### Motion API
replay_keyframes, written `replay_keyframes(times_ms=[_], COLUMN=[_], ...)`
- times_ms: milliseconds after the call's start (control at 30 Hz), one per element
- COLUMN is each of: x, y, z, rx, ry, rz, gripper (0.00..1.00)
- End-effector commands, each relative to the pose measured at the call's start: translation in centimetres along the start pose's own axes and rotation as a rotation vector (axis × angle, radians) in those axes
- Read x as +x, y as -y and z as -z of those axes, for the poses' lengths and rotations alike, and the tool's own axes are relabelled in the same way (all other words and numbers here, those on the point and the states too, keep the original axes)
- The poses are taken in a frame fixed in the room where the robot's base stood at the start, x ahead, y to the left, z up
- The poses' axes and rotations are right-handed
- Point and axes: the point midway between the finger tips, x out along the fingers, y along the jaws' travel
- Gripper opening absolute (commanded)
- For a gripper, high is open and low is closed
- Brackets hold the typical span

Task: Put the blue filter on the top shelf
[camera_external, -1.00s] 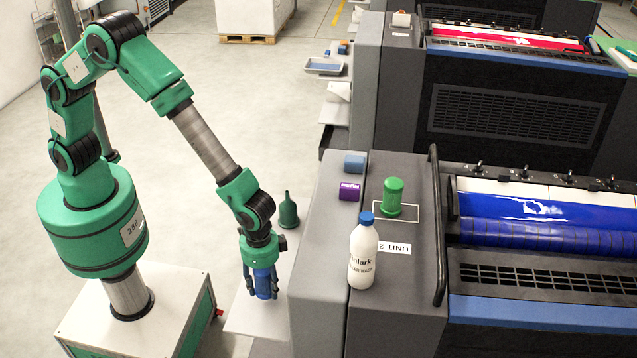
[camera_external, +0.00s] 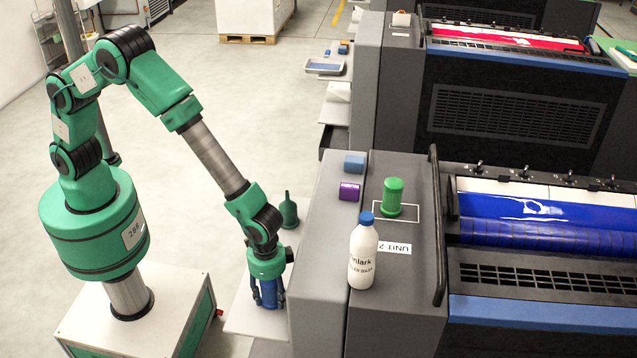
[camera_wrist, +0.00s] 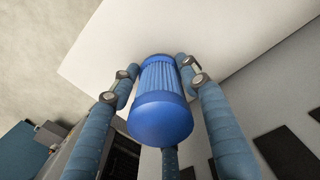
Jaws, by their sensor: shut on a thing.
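The blue filter (camera_external: 268,292) is a ribbed blue cylinder with a smooth rounded cap. In the wrist view the filter (camera_wrist: 161,112) sits between the blue fingers, with its cap facing the camera. My gripper (camera_external: 268,301) is shut on it, low at the left side of the grey press unit. A white shelf (camera_external: 242,318) lies under and around it; whether the filter touches this shelf cannot be told. The flat grey top (camera_external: 400,172) of the press unit is higher, to the right. No shelf is clearly marked as the top one.
A green filter (camera_external: 393,197) stands in a white outline on the unit top. A white bottle (camera_external: 362,255), a purple box (camera_external: 349,191) and a blue block (camera_external: 354,165) are also there. A dark handrail (camera_external: 438,225) borders the rollers. A green funnel-like object (camera_external: 289,212) stands behind my gripper.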

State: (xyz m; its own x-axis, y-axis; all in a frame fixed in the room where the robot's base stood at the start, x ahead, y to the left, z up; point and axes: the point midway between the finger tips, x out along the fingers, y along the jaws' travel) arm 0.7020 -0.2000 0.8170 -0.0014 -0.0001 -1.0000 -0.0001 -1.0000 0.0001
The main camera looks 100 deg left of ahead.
Motion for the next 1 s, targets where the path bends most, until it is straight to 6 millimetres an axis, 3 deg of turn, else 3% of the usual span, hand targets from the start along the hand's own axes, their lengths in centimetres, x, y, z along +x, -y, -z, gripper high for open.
replay_keyframes(times_ms=[433,467,533,1000], x=[0.3,0.29,0.27,-0.26], y=[-0.02,-0.02,-0.02,-0.01], z=[0.06,0.05,0.04,0.05], rx=[0.0,0.0,0.0,0.0], ry=[-0.001,-0.001,-0.001,-0.002], rz=[0.0,0.0,0.0,0.0], gripper=[0.15,0.49,0.63,0.64])
